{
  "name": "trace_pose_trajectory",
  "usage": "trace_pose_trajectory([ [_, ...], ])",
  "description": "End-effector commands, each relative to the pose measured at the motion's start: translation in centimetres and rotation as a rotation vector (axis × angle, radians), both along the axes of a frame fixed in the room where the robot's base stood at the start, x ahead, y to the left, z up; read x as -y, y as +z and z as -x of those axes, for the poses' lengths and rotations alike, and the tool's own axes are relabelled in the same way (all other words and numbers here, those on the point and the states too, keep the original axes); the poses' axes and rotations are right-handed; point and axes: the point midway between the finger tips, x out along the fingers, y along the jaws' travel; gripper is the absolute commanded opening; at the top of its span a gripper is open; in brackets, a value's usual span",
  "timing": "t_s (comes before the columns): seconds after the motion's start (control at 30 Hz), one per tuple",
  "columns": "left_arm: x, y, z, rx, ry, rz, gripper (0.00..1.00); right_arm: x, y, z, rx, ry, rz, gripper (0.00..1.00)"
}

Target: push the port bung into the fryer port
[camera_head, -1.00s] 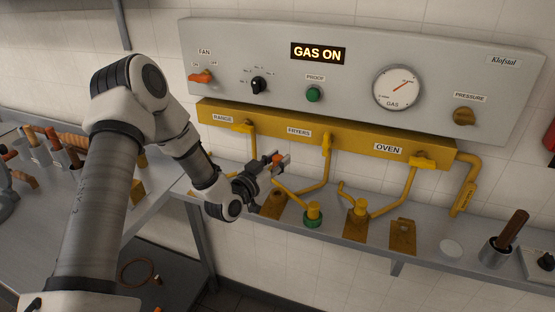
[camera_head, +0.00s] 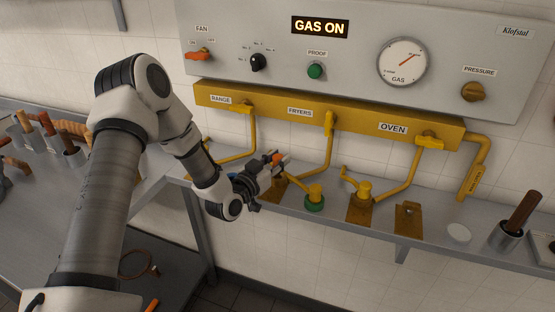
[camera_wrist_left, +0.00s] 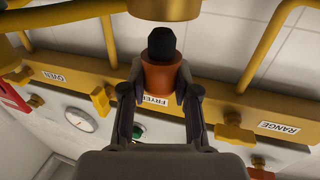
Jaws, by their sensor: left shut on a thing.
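My left gripper (camera_head: 273,167) is shut on the port bung (camera_head: 278,157), an orange plug that shows small in the head view. In the left wrist view the bung (camera_wrist_left: 160,79) has an orange body and a black tip, held between the fingertips (camera_wrist_left: 160,88). The tip points at a yellow cylindrical fitting (camera_wrist_left: 165,8) at the top edge, likely the fryer port. A narrow gap shows between them in the picture; the true distance is unclear. In the head view the gripper hides what is directly behind it. My right gripper is not in view.
The yellow manifold (camera_head: 360,132) with its valves runs above the shelf. Yellow pipes drop close to the gripper. A metal cup (camera_head: 505,236) stands far right.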

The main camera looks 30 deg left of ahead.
Motion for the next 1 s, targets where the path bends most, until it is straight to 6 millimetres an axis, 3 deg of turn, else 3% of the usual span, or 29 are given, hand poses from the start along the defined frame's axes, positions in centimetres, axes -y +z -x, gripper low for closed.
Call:
trace_pose_trajectory([
  [1.0,0.0,-1.3,0.0,0.000,0.000,0.000,0.00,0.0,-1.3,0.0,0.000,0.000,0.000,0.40],
])
